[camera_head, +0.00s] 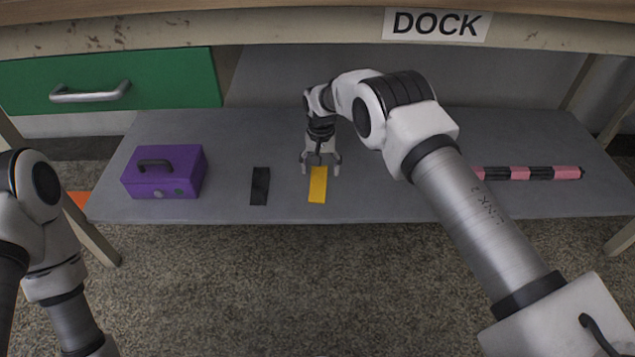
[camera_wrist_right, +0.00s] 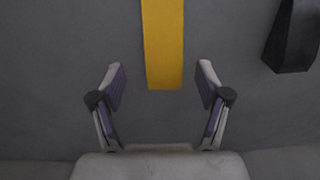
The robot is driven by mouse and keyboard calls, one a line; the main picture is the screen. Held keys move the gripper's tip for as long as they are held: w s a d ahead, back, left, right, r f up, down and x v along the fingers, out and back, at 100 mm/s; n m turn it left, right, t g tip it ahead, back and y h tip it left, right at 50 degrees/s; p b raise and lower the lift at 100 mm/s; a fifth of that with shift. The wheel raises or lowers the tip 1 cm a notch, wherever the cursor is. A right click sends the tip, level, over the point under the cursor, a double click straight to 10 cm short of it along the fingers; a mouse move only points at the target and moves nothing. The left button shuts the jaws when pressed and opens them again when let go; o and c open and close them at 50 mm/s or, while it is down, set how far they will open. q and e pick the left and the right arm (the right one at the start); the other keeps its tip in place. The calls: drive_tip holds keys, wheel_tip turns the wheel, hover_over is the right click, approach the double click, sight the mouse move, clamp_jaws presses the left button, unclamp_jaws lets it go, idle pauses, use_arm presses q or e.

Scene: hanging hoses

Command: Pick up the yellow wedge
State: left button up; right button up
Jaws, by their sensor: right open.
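The yellow wedge (camera_head: 318,186) lies on the grey lower shelf, right of a black wedge-like block (camera_head: 260,186). My right gripper (camera_head: 320,166) is open over the far end of the yellow wedge. In the right wrist view the yellow wedge (camera_wrist_right: 163,45) runs down from the top edge, and its near end lies between the lines of my open fingers (camera_wrist_right: 160,85), touching neither. The black block (camera_wrist_right: 293,35) shows at the upper right there. Only part of my left arm shows at the left edge; its gripper is out of view.
A purple box (camera_head: 165,172) with a black handle stands on the shelf (camera_head: 225,205) at the left. A pink-and-black striped bar (camera_head: 530,173) lies at the right. The tabletop edge with a DOCK label (camera_head: 437,24) and a green drawer (camera_head: 110,80) hang above the shelf.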

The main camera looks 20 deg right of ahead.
sight(319, 178)
drive_tip(key=f, duration=0.1)
drive_tip(key=f+b, duration=0.2)
drive_tip(key=f, duration=0.1)
drive_tip(key=shift+w+a, duration=0.1)
drive_tip(key=shift+a, duration=0.15)
drive_tip(key=shift+f+b, duration=0.4)
drive_tip(key=shift+b, duration=0.05)
drive_tip(key=shift+r, duration=0.2)
drive_tip(key=c, duration=1.3)
